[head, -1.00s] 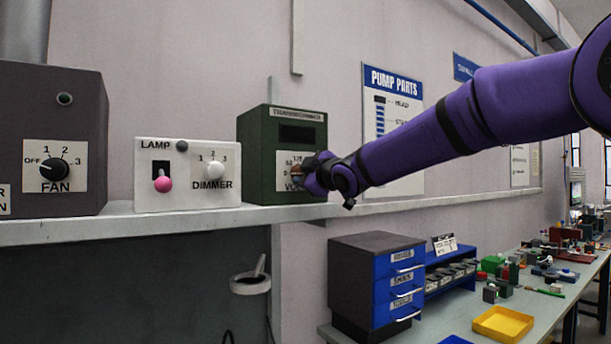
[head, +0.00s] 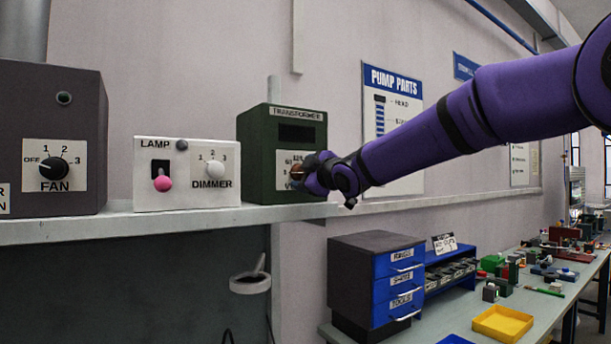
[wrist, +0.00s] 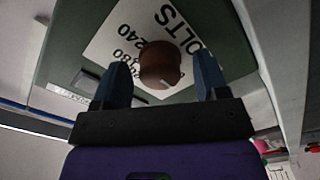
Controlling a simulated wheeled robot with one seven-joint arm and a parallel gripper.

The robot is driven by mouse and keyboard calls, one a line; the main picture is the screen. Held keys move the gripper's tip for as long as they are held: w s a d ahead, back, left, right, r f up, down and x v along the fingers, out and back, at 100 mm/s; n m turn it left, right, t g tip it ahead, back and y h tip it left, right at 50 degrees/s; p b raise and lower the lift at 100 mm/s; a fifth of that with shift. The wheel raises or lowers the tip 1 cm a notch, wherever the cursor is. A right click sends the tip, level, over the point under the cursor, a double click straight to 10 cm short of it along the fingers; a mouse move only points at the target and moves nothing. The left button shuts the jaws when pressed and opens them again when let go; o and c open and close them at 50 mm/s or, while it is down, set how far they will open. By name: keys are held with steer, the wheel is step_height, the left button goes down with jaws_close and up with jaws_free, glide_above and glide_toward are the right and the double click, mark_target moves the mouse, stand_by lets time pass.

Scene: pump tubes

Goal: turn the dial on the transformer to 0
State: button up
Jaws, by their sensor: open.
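The transformer (head: 259,160) is a dark green box at the right end of the wall shelf. Its white front label carries voltage numbers and the word VOLTS, partly covered by my gripper in the head view. The brown round dial (wrist: 160,64) sits on this label in the wrist view, with a pale pointer mark on its lower right side there. I cannot tell which number the mark points at. My gripper (wrist: 161,76) is open, with one finger on each side of the dial. A small gap shows beside each finger. In the head view my gripper (head: 304,174) hides most of the dial.
Left of the transformer, a white lamp and dimmer box (head: 188,187) and a dark fan box (head: 90,128) stand on the shelf (head: 120,225). Below right, a drawer unit (head: 350,270) and a yellow tray (head: 502,322) stand on a workbench.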

steer(key=v, duration=1)
steer(key=shift+s+d, duration=0.2)
steer(key=shift+d, duration=0.05)
steer(key=s+d+f+m+g+h, duration=0.1)
steer(key=s+d+f+m+h, duration=0.35)
steer(key=s+d, duration=0.35)
steer(key=s+d+f+m+g+h, duration=0.1)
steer(key=s+d+f+m+h, duration=0.2)
steer(key=s+d+m+h, duration=0.5)
steer(key=s+d+f+m+g+y, duration=0.1)
steer(key=s+d+f+g, duration=0.3)
steer(key=s, duration=0.6)
steer(key=s+d+f+m+g+y, duration=0.1)
steer(key=s+d+f+m+g, duration=0.2)
steer(key=s+f, duration=0.6)
steer(key=s+d+m, duration=0.1)
steer(key=d, duration=0.1)
steer(key=shift+d+f+m+g, duration=0.3)
steer(key=shift+d+m+g, duration=0.05)
steer(key=shift+g, duration=0.05)
